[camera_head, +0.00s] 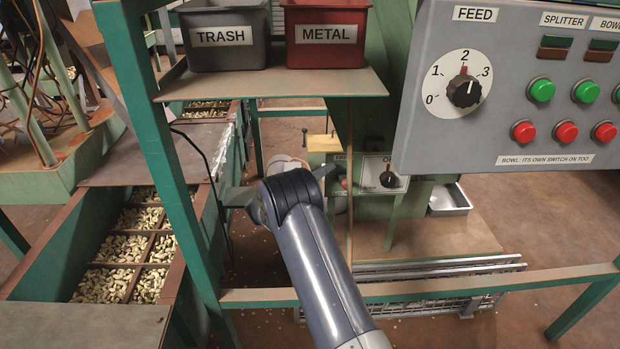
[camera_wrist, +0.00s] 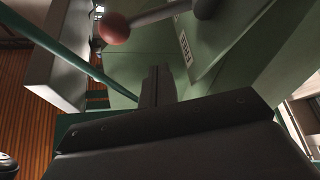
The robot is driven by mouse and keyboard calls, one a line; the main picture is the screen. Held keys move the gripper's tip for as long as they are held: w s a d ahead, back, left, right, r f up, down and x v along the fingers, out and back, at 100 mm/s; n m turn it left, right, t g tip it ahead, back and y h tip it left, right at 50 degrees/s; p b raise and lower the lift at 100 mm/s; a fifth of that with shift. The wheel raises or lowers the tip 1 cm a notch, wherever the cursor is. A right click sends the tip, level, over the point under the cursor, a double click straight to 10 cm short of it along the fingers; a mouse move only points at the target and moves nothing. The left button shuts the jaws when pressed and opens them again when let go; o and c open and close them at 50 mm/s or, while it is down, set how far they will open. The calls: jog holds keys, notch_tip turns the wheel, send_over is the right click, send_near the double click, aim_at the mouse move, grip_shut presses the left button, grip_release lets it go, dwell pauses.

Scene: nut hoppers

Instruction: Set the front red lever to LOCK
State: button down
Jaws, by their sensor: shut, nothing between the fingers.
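The red lever shows in the wrist view as a red ball knob (camera_wrist: 113,28) on a grey rod that runs right to a dark pivot at the top edge. A pale label (camera_wrist: 184,48) sits on the green panel below the rod; I cannot read it. My gripper (camera_wrist: 158,72) is shut and empty, its fingers pointing up at the green panel, below and right of the ball and apart from it in the picture. In the head view a small red knob (camera_head: 345,183) shows just right of my arm's end. My fingertips are hidden there.
A small panel with a black dial (camera_head: 388,179) stands right of my arm's end. A grey control box (camera_head: 480,130) hangs at upper right. A shelf (camera_head: 290,87) with TRASH (camera_head: 225,37) and METAL (camera_head: 326,36) bins is above. A green rail (camera_head: 430,313) crosses low.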

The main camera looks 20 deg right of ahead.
aim_at(345, 182)
jog(key=shift+s+d+f+b, duration=0.95)
jog(key=shift+d+f, duration=0.2)
jog(key=shift+d, duration=0.1)
jog(key=shift+d, duration=0.15)
